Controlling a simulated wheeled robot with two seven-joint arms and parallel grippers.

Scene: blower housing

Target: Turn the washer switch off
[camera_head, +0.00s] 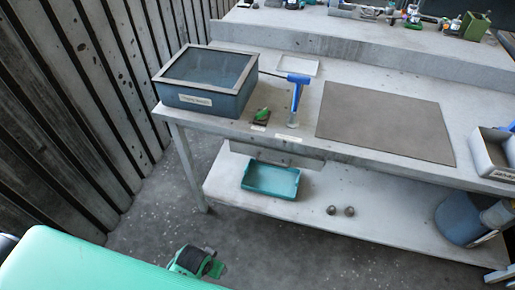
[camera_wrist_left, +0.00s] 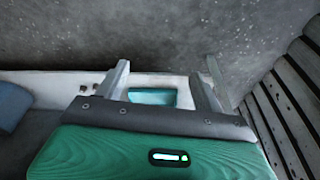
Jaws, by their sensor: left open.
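The washer (camera_head: 206,90) is a blue-grey box with a framed dark top and a white label, standing at the left end of the bench. A small green part on a dark base (camera_head: 262,115), which looks like the washer switch, sits on the bench front just right of the box; its on or off position is too small to tell. My left gripper (camera_wrist_left: 168,62) shows in the left wrist view with its two fingers spread and nothing between them. It is well apart from the switch, which is not seen in that view. My right gripper is not in view.
A blue-handled upright tool (camera_head: 297,92) stands right of the switch. A grey mat (camera_head: 385,121) covers the middle bench. The lower shelf holds a teal tray (camera_head: 270,180) and two small round parts (camera_head: 340,211). A slatted wall (camera_head: 80,90) is at left.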

